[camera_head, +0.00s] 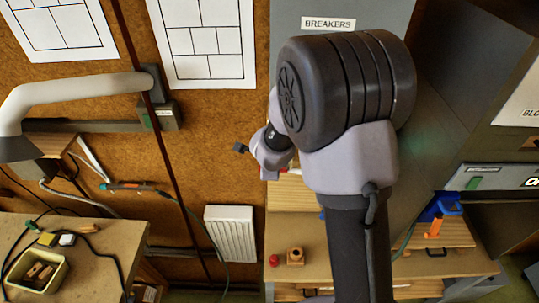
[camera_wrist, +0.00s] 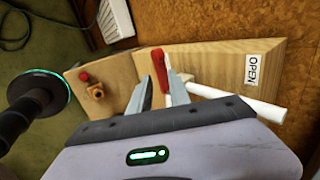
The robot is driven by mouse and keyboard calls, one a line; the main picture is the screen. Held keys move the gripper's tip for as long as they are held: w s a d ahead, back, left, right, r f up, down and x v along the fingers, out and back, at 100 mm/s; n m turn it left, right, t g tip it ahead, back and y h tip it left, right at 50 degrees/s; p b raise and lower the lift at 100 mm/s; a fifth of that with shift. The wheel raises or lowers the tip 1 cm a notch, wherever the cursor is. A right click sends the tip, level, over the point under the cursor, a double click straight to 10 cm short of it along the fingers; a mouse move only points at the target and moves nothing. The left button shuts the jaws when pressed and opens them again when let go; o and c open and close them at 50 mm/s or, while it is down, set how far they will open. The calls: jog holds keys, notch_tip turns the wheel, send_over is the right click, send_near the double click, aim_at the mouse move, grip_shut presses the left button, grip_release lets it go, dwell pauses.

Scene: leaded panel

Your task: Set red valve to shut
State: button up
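The red valve handle (camera_wrist: 160,66) shows in the wrist view as a narrow red lever in front of a wooden board (camera_wrist: 215,60). A white pipe (camera_wrist: 240,103) runs right from beside it. An "OPEN" label (camera_wrist: 253,68) is on the board to the right. My gripper (camera_wrist: 158,78) is open, with its two grey fingers apart and the red handle showing between their tips. I cannot tell whether either finger touches it. The handle's lower end and the valve body are partly hidden by the fingers.
A red knob (camera_head: 273,260) and a small wooden block (camera_head: 295,257) sit on the wooden bench. A white ribbed panel (camera_head: 231,233) stands to their left. A grey "BREAKERS" cabinet (camera_head: 340,12) is behind my arm.

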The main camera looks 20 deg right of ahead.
jog(key=d+p+v, duration=0.1)
jog(key=p+v, duration=0.1)
jog(key=v, duration=0.5)
jog(key=shift+a, duration=0.5)
jog(key=shift+r, duration=0.1)
jog(key=s+a+f+n+t+y+b, duration=0.1)
jog(key=s+a+f+n+y+b, duration=0.6)
jog(key=b, duration=1.9)
jog(key=s+f+n+g+h+b, duration=0.1)
jog(key=s+f+n+h+b, duration=0.2)
jog(key=s+f+n+b, duration=0.7)
jog(key=s+f+b, duration=0.8)
jog(key=f+b, duration=0.3)
jog(key=f, duration=0.1)
jog(key=shift+s+d+f+g, duration=0.3)
jog(key=shift+s+f+g, duration=0.05)
jog(key=shift+f+g, duration=0.05)
